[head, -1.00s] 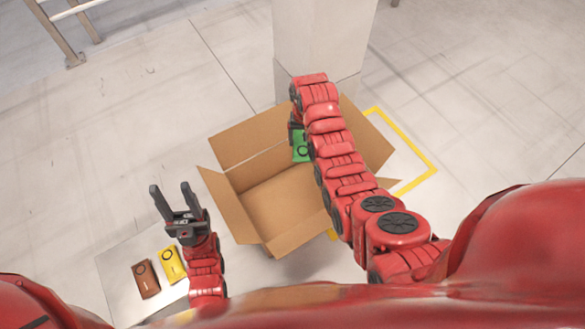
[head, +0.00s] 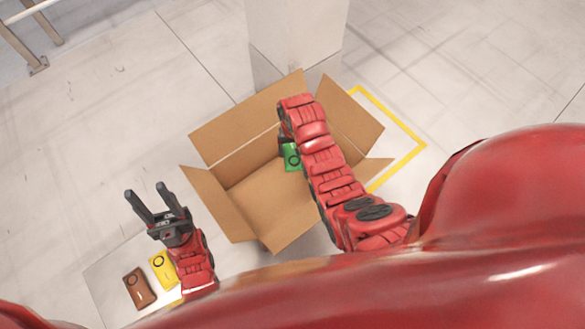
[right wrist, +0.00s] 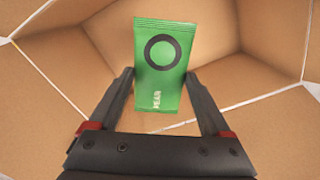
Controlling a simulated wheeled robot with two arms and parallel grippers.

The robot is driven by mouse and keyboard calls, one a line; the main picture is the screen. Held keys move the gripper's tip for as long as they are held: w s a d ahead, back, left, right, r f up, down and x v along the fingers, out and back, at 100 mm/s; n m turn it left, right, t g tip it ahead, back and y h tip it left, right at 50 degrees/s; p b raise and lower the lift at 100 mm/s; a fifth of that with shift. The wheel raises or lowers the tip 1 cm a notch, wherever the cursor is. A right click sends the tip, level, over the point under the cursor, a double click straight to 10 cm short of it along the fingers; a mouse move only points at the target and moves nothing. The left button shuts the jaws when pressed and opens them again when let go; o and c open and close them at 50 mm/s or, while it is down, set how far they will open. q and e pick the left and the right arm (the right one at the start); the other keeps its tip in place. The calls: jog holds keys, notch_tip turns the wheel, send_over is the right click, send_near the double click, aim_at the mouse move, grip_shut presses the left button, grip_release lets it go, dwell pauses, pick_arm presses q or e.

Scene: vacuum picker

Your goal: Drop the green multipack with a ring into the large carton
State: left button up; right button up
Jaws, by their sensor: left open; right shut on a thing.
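The green multipack (head: 292,157), marked with a dark ring, is gripped by my right gripper (right wrist: 160,78). In the right wrist view the pack (right wrist: 163,85) sits upright between the two fingers, with the brown carton walls behind it. The large carton (head: 258,200) stands open on the floor with its flaps spread. My right arm reaches over its right side, and the pack is within the opening. How high it hangs above the carton floor is hard to tell. My left gripper (head: 150,205) is open and empty, left of the carton.
A brown pack (head: 139,288) and a yellow pack (head: 163,269) lie on a pale surface (head: 103,268) at lower left, near my left arm. A pale pillar (head: 297,45) stands behind the carton. Yellow floor tape (head: 400,124) runs on the right.

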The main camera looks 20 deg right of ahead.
jog(key=shift+f, duration=0.35)
jog(key=o, duration=1.3)
jog(key=shift+o, duration=0.2)
jog(key=shift+r, duration=0.1)
notch_tip(320, 180, up, 17)
jog(key=p, duration=1)
jog(key=shift+r+p, duration=0.15)
jog(key=shift+p, duration=0.15)
